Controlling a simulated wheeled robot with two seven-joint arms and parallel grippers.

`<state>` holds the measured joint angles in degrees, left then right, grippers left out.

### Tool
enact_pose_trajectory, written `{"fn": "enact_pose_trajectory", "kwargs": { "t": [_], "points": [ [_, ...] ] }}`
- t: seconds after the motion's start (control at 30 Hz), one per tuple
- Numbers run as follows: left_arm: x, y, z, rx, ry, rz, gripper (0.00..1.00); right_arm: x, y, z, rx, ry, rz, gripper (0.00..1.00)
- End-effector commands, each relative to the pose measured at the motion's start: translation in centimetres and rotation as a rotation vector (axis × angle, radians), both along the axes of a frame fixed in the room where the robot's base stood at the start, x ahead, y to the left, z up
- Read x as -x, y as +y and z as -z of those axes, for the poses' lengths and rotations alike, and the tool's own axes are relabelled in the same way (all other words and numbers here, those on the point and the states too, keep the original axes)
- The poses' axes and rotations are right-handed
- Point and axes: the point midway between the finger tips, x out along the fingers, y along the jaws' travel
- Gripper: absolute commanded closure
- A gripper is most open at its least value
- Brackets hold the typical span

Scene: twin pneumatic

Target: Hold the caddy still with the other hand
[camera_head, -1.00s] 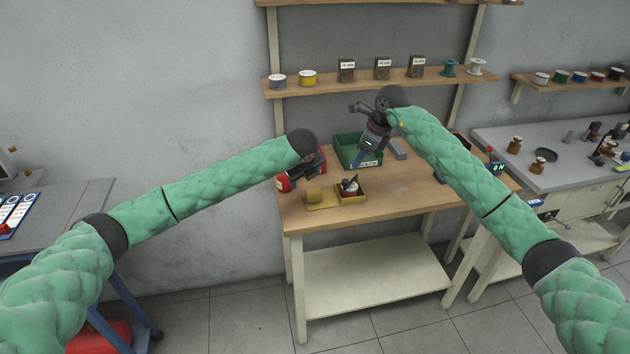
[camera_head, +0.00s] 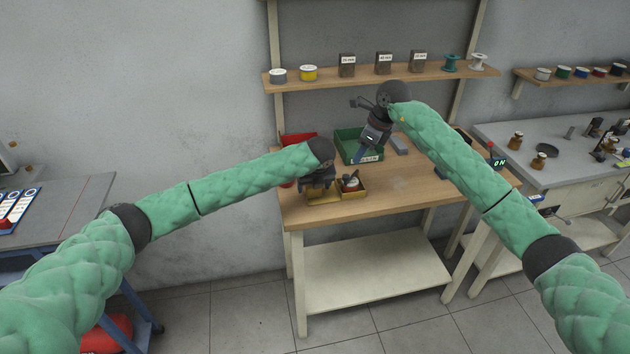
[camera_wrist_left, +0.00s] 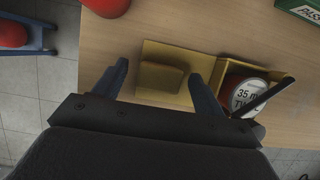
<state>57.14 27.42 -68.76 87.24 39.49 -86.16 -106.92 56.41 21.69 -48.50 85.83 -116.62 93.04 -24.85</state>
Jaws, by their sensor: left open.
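The caddy is a yellow holder on the wooden bench, with a flat plate (camera_wrist_left: 170,53) on one side and an open box (camera_head: 354,194) on the other. A yellow-brown block (camera_wrist_left: 162,78) stands up from the plate. In the box is a red and white can (camera_wrist_left: 243,88) with a dark rod over it. My left gripper (camera_wrist_left: 157,78) is open above the plate, a blue finger on each side of the block; I cannot tell whether they touch it. My right gripper (camera_head: 363,154) points down at the green bin; its jaw opening cannot be made out.
The green bin (camera_head: 349,140) stands behind the caddy. A red bin (camera_head: 296,138) is at the back left of the bench (camera_head: 400,195). The bench front and right of the caddy is mostly clear. A shelf (camera_head: 370,76) with spools and boxes hangs above.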

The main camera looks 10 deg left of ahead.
Motion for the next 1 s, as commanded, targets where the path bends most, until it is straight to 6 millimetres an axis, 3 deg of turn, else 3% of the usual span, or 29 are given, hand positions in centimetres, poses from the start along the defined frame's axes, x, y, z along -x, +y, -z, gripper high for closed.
{"fn": "enact_pose_trajectory", "kwargs": {
  "t": [0.47,0.73,0.93,1.0],
  "points": [
    [-0.4,0.1,1.1,0.001,0.0,0.0,0.29,0.0,0.0,0.0,0.0,0.0,0.0,0.64],
    [-0.4,0.1,1.1,0.001,-0.001,-0.001,0.82,0.0,0.0,0.0,0.0,0.0,0.0,0.64],
    [-0.4,0.1,1.1,0.001,-0.001,-0.001,0.83,-0.1,1.0,-0.4,-0.048,-0.004,-0.001,1.0],
    [-0.4,0.1,1.1,0.001,-0.001,-0.001,0.83,-0.2,2.2,-1.0,-0.11,-0.009,-0.002,1.0]
  ]
}}
